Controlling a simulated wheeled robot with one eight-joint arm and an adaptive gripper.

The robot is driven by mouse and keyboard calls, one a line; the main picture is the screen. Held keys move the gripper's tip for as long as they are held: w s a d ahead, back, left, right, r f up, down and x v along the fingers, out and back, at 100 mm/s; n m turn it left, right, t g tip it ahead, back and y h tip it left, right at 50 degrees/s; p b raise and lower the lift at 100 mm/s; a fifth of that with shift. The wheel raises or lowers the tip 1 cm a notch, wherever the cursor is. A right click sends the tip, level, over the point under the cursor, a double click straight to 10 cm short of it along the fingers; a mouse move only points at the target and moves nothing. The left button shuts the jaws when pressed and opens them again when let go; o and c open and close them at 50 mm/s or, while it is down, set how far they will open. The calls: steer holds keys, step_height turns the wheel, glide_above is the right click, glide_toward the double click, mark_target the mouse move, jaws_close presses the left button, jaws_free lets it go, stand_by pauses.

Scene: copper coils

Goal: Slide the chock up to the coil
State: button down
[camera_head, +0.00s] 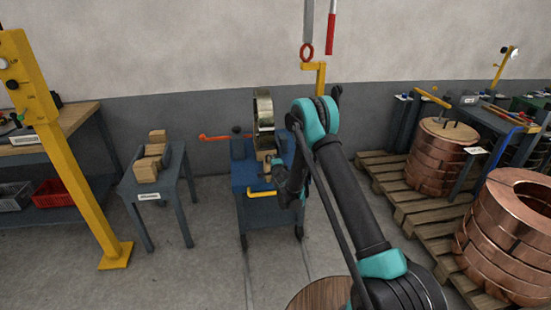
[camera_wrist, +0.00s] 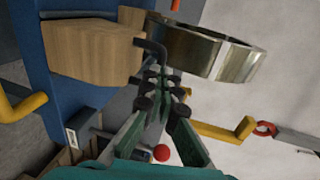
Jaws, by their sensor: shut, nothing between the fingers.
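The coil is a shiny brass-coloured ring standing on edge (camera_head: 264,112) on the blue cart (camera_head: 247,188). It also shows at the upper right of the wrist view (camera_wrist: 205,52). The chock, a light wooden block (camera_wrist: 88,48), sits on the cart at the upper left of the wrist view, beside the coil; in the head view it is small and partly hidden (camera_head: 265,155). A narrow gap seems to part them in the wrist view. My gripper (camera_wrist: 160,82) is shut and empty, close to the chock's right side; I cannot tell whether it touches. It is small in the head view (camera_head: 273,172).
A small table (camera_head: 150,188) with several wooden blocks stands left of the cart. A yellow post (camera_head: 62,150) is farther left. Copper coils (camera_head: 435,160) stand on pallets at the right. A yellow hook (camera_head: 316,75) hangs above. The cart has a yellow handle (camera_head: 262,194).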

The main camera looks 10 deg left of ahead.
steer(key=shift+w+a+f, duration=0.1)
steer(key=shift+w, duration=0.3)
steer(key=x, duration=0.2)
steer(key=r+x, duration=0.1)
steer(key=x, duration=0.5)
steer(key=shift+w+r, duration=0.25)
steer(key=shift+w, duration=0.1)
steer(key=shift+w+a+r, duration=0.1)
steer(key=shift+w+a, duration=0.05)
steer(key=shift+w, duration=0.2)
